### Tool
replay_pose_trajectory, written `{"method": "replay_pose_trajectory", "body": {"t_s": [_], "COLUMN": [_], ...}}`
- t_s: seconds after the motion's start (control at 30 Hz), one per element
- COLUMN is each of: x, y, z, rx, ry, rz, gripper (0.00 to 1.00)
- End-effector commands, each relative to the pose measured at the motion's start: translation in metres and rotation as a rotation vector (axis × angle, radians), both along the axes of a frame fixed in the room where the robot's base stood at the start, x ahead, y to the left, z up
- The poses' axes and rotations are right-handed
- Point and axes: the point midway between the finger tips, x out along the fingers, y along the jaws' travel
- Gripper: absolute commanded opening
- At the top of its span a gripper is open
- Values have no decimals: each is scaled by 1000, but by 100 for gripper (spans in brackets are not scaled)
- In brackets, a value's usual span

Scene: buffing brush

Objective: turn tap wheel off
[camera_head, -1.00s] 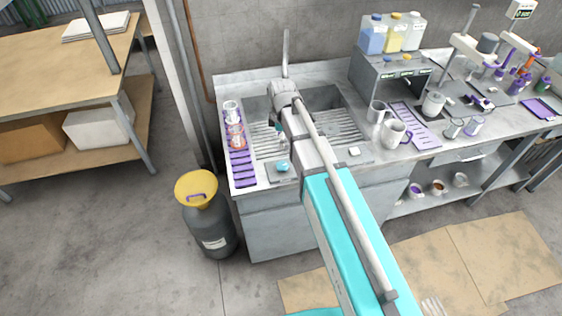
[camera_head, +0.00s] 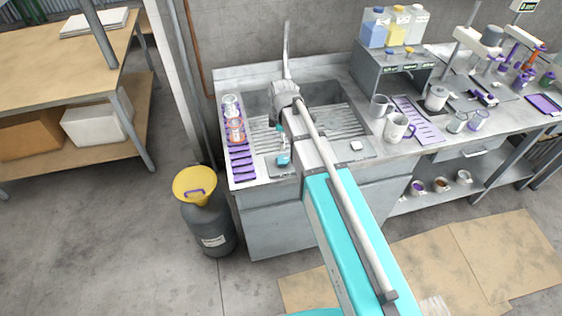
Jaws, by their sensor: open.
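The small teal tap wheel (camera_head: 283,160) is at the front of the sink (camera_head: 258,106), on a grey plate near the counter's front edge. My arm reaches over the sink from the lower right. My gripper (camera_head: 281,147) hangs below the arm's end, just above the wheel in the picture. It is open and small in view, and my arm hides part of it. I cannot tell whether its fingers touch the wheel or stand around it.
A purple rack (camera_head: 240,160) with glass beakers (camera_head: 234,128) stands left of the wheel. White mugs (camera_head: 396,127) and another purple rack (camera_head: 420,122) are on the right counter. A dark drum with a yellow funnel (camera_head: 195,184) stands on the floor to the left.

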Motion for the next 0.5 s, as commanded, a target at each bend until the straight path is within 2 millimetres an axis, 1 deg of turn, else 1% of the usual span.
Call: {"method": "replay_pose_trajectory", "body": {"t_s": [0.03, 0.5], "x": [0, 0], "y": [0, 0], "z": [-8, -44], "rx": [0, 0], "ry": [0, 0], "rz": [0, 0], "gripper": [100, 100]}}
